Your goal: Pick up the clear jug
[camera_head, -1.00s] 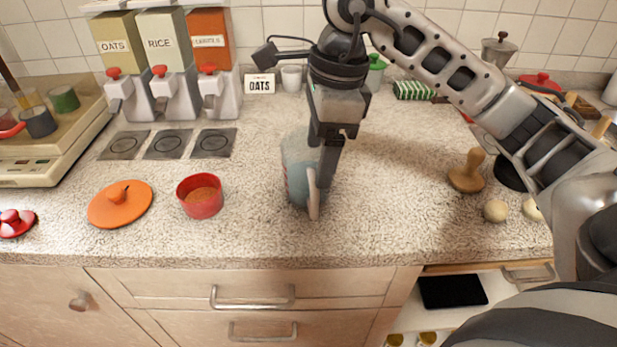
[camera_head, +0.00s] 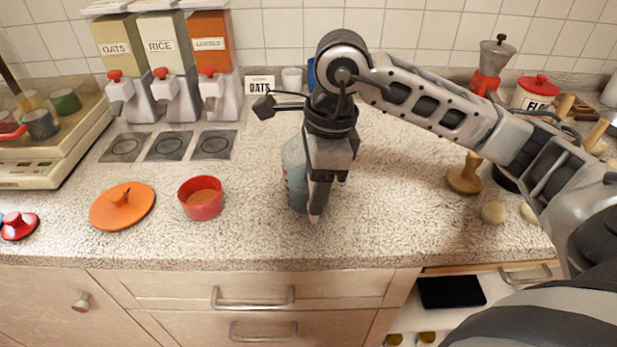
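The clear jug (camera_head: 294,177) stands upright on the counter near its front middle. It looks pale blue and see-through, with faint red marks on its left side. My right gripper (camera_head: 316,207) points down in front of the jug and hides its right part and its handle. The fingers overlap the jug's handle side, but I cannot tell whether they touch it or how far they are apart. My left gripper is not in view.
A red cup (camera_head: 201,199) of orange-brown contents and an orange lid (camera_head: 122,206) lie to the left. Dispensers (camera_head: 172,75) stand behind. A wooden stamp-like tool (camera_head: 465,177) and a pale ball (camera_head: 493,213) are at right. The counter (camera_head: 400,220) right of the jug is clear.

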